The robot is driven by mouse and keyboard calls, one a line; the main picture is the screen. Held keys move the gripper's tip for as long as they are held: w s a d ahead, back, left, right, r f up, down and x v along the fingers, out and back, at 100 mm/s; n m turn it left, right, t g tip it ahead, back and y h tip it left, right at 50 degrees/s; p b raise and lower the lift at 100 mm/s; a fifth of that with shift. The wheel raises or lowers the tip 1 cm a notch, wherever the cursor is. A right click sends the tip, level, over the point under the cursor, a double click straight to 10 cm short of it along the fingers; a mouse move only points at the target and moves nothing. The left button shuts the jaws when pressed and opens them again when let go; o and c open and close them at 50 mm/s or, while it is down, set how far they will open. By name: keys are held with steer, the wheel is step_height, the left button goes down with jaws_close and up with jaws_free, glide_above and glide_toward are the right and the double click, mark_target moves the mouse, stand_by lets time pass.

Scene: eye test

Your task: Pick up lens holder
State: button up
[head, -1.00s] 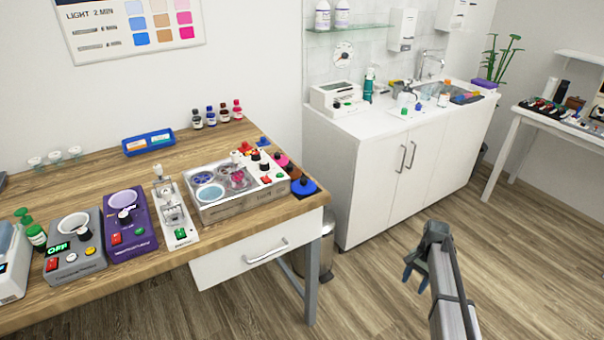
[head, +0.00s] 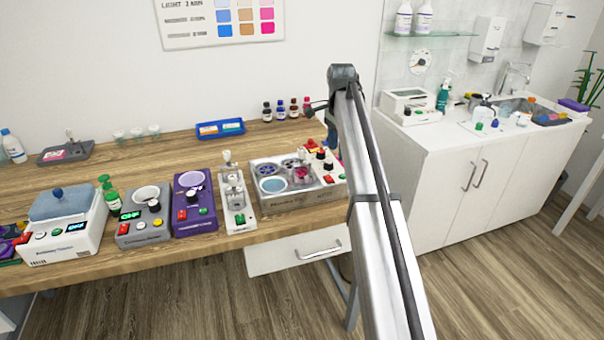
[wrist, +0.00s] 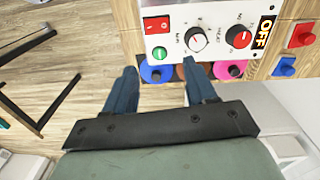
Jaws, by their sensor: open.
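I cannot tell for certain which object is the lens holder. One candidate is the upright metal clamp device (head: 235,196) on a narrow white base, on the wooden bench in the head view. My gripper (wrist: 161,70) is open, with nothing between its two blue-grey fingers. In the wrist view its fingertips point towards a row of flat discs with knobs: a blue one (wrist: 157,72), a brown one and a pink one (wrist: 229,69). In the head view my arm hides most of the gripper and these discs.
A metal box with round dishes (head: 272,185) and a control panel (wrist: 195,28) stands near my gripper. Purple (head: 194,220) and grey (head: 143,230) devices stand left of the clamp device. Small bottles (head: 280,110) and a blue tray (head: 220,130) are behind. A white cabinet (head: 440,170) stands right.

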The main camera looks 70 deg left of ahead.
steer(key=m+t, duration=0.1)
glide_toward(300, 149)
steer(key=f, duration=0.9)
steer(key=shift+w+d, duration=0.15)
steer(key=shift+w, duration=0.25)
steer(key=shift+w+f, duration=0.25)
steer(key=shift+f, duration=1.15)
steer(key=shift+w+f, duration=0.2)
steer(key=shift+f, duration=1.15)
jaws_close()
